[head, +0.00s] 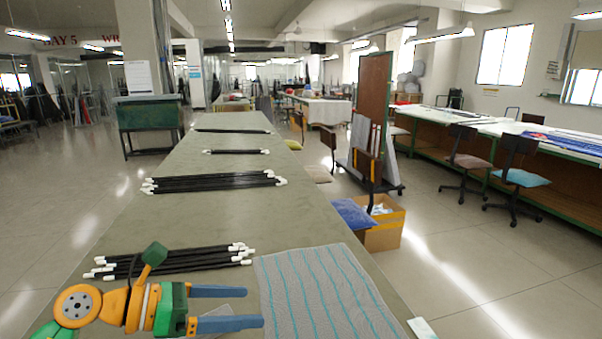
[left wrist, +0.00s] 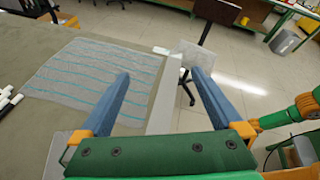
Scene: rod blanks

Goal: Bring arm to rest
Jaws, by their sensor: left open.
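My left gripper (head: 255,306) comes in at the lower left of the head view, low over the near end of the long grey-green table (head: 300,224). Its two blue fingers are apart with no rod between them. In the left wrist view the same gripper (left wrist: 160,74) shows both fingers spread, with a striped cloth beyond the left finger. A bundle of black rods with white ends (head: 178,264) lies just behind the gripper, partly covered by my arm. My right gripper is not seen; a green and orange link of mine shows at the right of the wrist view.
A grey cloth with teal stripes (head: 322,290) lies flat right of the gripper. Farther up the table lie another rod bundle (head: 215,183) and two smaller rod groups. A cardboard box (head: 384,236) stands on the floor beyond the right edge. The table between rod groups is clear.

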